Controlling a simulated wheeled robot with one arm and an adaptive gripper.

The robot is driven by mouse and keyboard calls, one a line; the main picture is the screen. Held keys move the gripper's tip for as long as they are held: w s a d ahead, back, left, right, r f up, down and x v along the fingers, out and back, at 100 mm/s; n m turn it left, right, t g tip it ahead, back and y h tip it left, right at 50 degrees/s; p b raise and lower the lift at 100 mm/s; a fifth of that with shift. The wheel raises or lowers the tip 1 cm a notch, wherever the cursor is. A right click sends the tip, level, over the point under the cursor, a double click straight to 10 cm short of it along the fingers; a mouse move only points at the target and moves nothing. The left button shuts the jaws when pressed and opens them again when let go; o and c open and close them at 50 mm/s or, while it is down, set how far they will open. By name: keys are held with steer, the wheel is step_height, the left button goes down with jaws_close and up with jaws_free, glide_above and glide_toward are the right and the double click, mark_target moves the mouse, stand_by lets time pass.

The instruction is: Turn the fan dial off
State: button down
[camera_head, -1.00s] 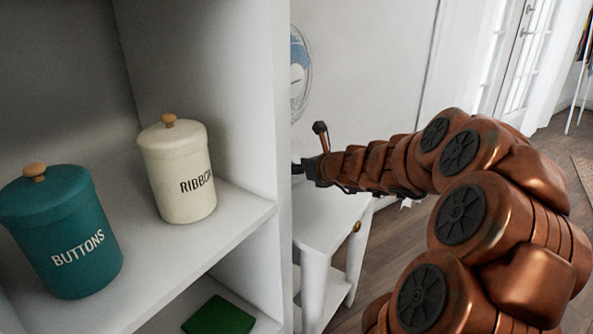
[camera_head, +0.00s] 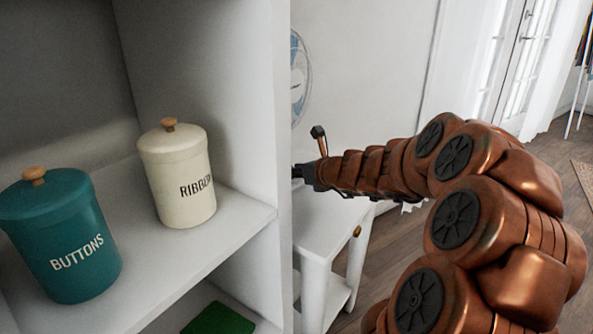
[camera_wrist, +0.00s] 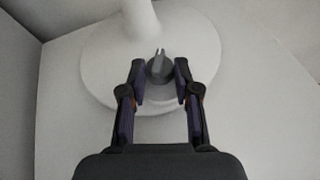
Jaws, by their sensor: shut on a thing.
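The fan (camera_head: 298,80) is partly visible past the cabinet's side wall in the head view, and the wall hides most of it. In the wrist view, its round white base (camera_wrist: 100,65) and the bottom of its stem show. A grey dial (camera_wrist: 159,68) with a raised ridge sits on the front of the base. My gripper (camera_wrist: 160,80) is shut on the dial, with one finger on the left and one on the right. In the head view, the fingers are hidden behind the cabinet wall.
The white cabinet (camera_head: 283,150) stands close to my arm on the left. It holds a teal BUTTONS canister (camera_head: 70,235), a cream RIBBON canister (camera_head: 178,175) and a green item (camera_head: 218,319) on a lower shelf. A white side table (camera_head: 320,235) stands beyond the wall.

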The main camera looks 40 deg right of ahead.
steer(key=shift+r+p, duration=0.1)
steer(key=shift+p, duration=0.3)
steer(key=shift+r+y+p, duration=0.15)
steer(key=shift+y+p, duration=0.15)
steer(key=shift+p, duration=0.2)
steer(key=shift+d+n+p, duration=0.1)
steer(key=shift+n+p, duration=0.3)
steer(key=shift+p, duration=0.6)
steer(key=n+y+p, duration=0.1)
steer(key=y+p, duration=0.1)
steer(key=p, duration=0.2)
steer(key=shift+w+d+p, duration=0.1)
steer(key=shift+p, duration=0.25)
steer(key=n+p, duration=0.1)
steer(key=p, duration=0.1)
steer(key=shift+d+g+y+p, duration=0.1)
steer(key=shift+g+y+p, duration=0.2)
steer(key=shift+y, duration=0.1)
steer(key=shift+f+p, duration=0.2)
steer(key=shift+p, duration=0.2)
steer(key=c, duration=0.8)
jaws_free()
